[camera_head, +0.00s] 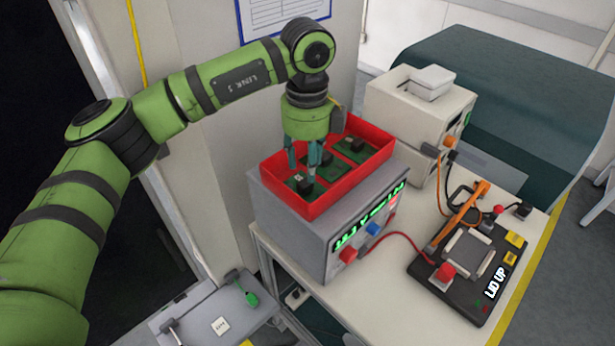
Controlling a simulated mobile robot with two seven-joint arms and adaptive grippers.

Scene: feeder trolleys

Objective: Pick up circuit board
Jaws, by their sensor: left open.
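A red tray (375,170) sits on top of a grey instrument box. Several green circuit boards with black parts lie in it: one board (318,190) at the near left end, one in the middle and one (357,146) at the far right end. My left gripper (302,172) is open and points down into the tray's left part, over the near boards. Its teal fingers partly hide those boards, and I cannot tell whether they touch one. My right gripper is out of view.
The grey instrument box (290,235) has a lit green display. A black test fixture (425,270) marked "LID UP" stands on the table with its orange-levered lid raised. A beige instrument (400,108) stands behind. A low grey surface (195,312) holds small items.

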